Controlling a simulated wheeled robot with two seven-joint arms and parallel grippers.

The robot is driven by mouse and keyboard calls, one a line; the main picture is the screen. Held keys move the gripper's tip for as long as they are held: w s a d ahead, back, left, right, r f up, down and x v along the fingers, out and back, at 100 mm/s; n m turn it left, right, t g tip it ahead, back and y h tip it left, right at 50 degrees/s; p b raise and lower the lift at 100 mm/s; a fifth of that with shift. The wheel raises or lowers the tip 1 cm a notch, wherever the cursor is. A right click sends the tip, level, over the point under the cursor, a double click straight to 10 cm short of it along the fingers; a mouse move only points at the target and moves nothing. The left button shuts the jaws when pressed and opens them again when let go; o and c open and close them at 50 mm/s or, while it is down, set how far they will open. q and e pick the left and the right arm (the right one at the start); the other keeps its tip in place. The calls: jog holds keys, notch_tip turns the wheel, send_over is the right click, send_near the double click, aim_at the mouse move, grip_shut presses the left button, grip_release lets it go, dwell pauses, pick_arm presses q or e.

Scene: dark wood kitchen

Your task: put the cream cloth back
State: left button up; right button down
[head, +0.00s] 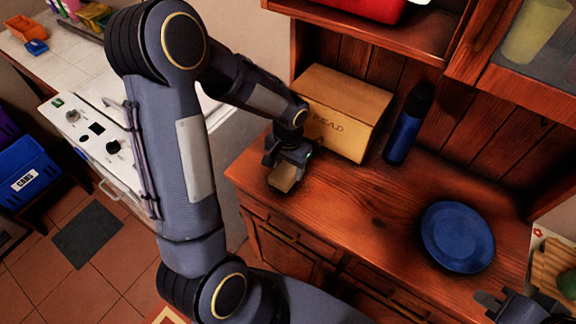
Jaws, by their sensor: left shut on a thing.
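My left gripper (283,171) is over the left end of the wooden counter, in front of the bread box. It points down and is shut on a small cream piece, which looks like the cream cloth (282,181). The cloth is at or just above the counter top; I cannot tell if it touches. The gripper hides part of it. My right gripper (488,304) is at the bottom right corner, partly cut off, near the counter's front edge. Its jaw opening does not show clearly.
The wooden bread box (348,105) stands at the back of the counter (370,205), with a dark blue bottle (403,132) to its right. A blue plate (457,237) lies further right. The counter between gripper and plate is clear. A shelf (400,32) overhangs the back.

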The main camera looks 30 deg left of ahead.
aim_at(288, 169)
pick_arm(q)
jog(key=shift+f, duration=0.25)
jog(key=shift+f+b, duration=0.2)
jog(key=shift+b, duration=0.1)
jog(key=o, duration=1)
jog(key=shift+r, duration=0.1)
jog(key=shift+c, duration=0.2)
notch_tip(288, 169, up, 12)
jog(key=s+d+r+n+t+h, duration=0.1)
jog(key=s+d+r+t+h, duration=0.1)
jog(key=s, duration=0.7)
jog(key=s+d+r+n+t+h, duration=0.1)
jog(key=s+d+r+t, duration=0.1)
jog(key=s, duration=0.6)
jog(key=shift+s+r+n+t+h, duration=0.35)
jog(key=shift+r+n+t+h, duration=0.05)
jog(key=shift+r+t, duration=0.4)
